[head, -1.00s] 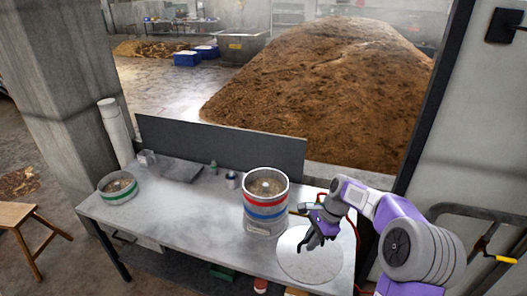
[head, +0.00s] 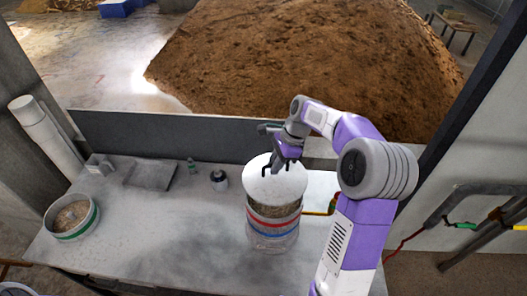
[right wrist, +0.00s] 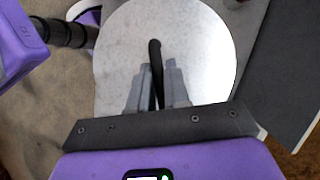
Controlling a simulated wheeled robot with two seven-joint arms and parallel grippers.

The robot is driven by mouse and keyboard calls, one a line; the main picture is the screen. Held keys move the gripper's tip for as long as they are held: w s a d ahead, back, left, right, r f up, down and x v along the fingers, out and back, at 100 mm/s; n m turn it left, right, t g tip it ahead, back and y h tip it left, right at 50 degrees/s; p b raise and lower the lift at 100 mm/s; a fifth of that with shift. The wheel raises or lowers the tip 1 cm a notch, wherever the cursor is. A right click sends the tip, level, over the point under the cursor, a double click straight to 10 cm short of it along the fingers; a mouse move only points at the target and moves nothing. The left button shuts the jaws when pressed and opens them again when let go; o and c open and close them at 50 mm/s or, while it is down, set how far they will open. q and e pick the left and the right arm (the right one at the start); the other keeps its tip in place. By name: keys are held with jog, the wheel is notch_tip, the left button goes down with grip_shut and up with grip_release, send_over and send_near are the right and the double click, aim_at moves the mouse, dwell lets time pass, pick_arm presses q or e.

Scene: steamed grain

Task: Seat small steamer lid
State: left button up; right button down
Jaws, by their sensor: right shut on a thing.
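The small steamer lid (head: 275,188) is a round pale disc with a dark handle. My right gripper (head: 277,167) is shut on the handle; in the right wrist view the gripper (right wrist: 162,85) has its two fingers on either side of the dark handle, with the lid (right wrist: 205,45) beyond them. The lid is over the small steamer (head: 272,227), a metal cylinder with red and blue bands. Grain shows below the lid's front edge, so the lid looks raised or tilted there. Contact at the far rim is hidden. My left gripper is out of view.
A green-banded round container (head: 72,217) with grain stands at the table's left. A dark flat plate (head: 150,176), a small green bottle (head: 191,166) and a small dark-and-white jar (head: 219,180) are at the back. The middle of the table (head: 165,230) is clear.

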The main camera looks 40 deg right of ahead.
aim_at(275, 178)
jog(key=shift+s+f+b, duration=0.2)
jog(key=shift+s+b, duration=0.1)
jog(key=shift+s, duration=0.05)
jog(key=shift+s+f+b, duration=0.1)
jog(key=shift+f+b, duration=0.2)
notch_tip(275, 178, down, 5)
jog(key=b, duration=0.4)
jog(key=shift+r, duration=0.2)
jog(key=shift+a+f, duration=0.1)
jog(key=shift+f, duration=0.15)
jog(key=shift+w, duration=0.2)
jog(key=shift+f, duration=0.6)
dwell(0.4)
jog(key=shift+f, duration=0.2)
dwell(0.5)
jog(key=c, duration=1)
grip_release()
jog(key=shift+s, duration=0.1)
